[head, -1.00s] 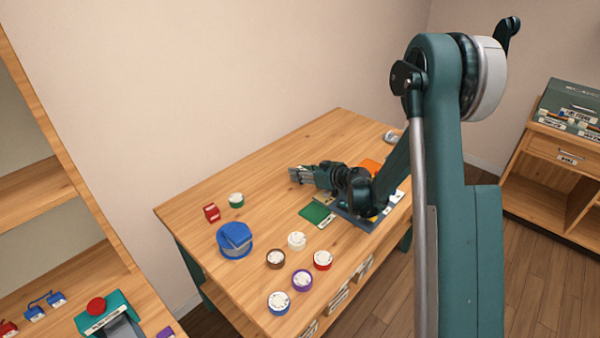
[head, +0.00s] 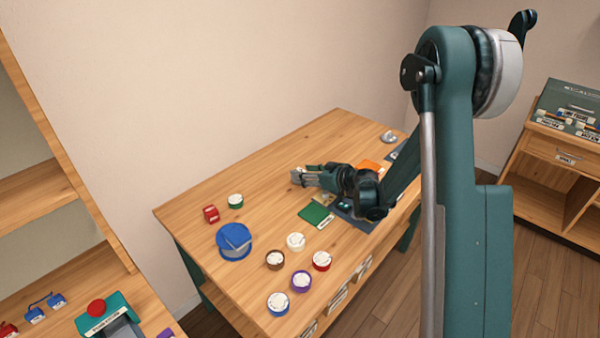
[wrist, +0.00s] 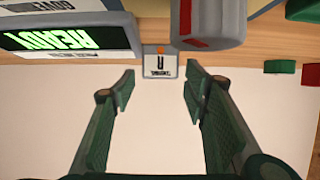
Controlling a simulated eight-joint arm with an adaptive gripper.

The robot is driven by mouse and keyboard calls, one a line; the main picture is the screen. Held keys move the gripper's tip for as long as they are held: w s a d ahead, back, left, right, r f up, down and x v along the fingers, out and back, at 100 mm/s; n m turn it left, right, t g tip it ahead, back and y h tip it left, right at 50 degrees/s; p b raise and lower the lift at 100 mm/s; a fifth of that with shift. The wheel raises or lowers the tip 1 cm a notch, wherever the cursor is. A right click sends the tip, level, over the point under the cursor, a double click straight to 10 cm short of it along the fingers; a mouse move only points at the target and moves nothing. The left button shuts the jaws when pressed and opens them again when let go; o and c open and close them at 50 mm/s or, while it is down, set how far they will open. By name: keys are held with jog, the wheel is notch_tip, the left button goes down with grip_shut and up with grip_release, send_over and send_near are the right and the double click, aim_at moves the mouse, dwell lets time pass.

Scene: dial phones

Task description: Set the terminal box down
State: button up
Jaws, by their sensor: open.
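The terminal box, a small pale block with an upside-down printed label and an orange mark (wrist: 161,65), shows in the wrist view at the wooden table edge. It lies just beyond and between my fingertips, with a gap to each finger. My gripper (wrist: 160,84) is open and empty. In the head view my gripper (head: 298,177) is low over the back middle of the table, pointing left. A small pale patch shows at its tips; I cannot tell whether that is the box.
In the wrist view a lit green display (wrist: 58,38) and a grey rounded body with a red band (wrist: 198,22) stand close to the box. The wooden table (head: 270,190) holds a blue round case (head: 234,241), a green card (head: 316,215) and several dials. Its back left is clear.

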jog(key=p+v, duration=0.1)
jog(key=v, duration=0.8)
jog(key=shift+f, duration=0.1)
dwell(0.6)
jog(key=shift+s+r, duration=0.35)
jog(key=shift+r, duration=0.3)
jog(key=s+d+r+m+g+h, duration=0.15)
jog(key=s+r+m+h, duration=0.25)
jog(key=s+r, duration=1.2)
jog(key=s+d+m+h, duration=0.2)
jog(key=s+d, duration=0.2)
jog(key=s, duration=1.1)
jog(key=s+d+r+m+h, duration=0.1)
jog(key=s+d+m+h, duration=0.2)
jog(key=s, duration=1.2)
jog(key=shift+d+g, duration=0.35)
jog(key=shift+d, duration=0.3)
jog(key=shift+r, duration=0.1)
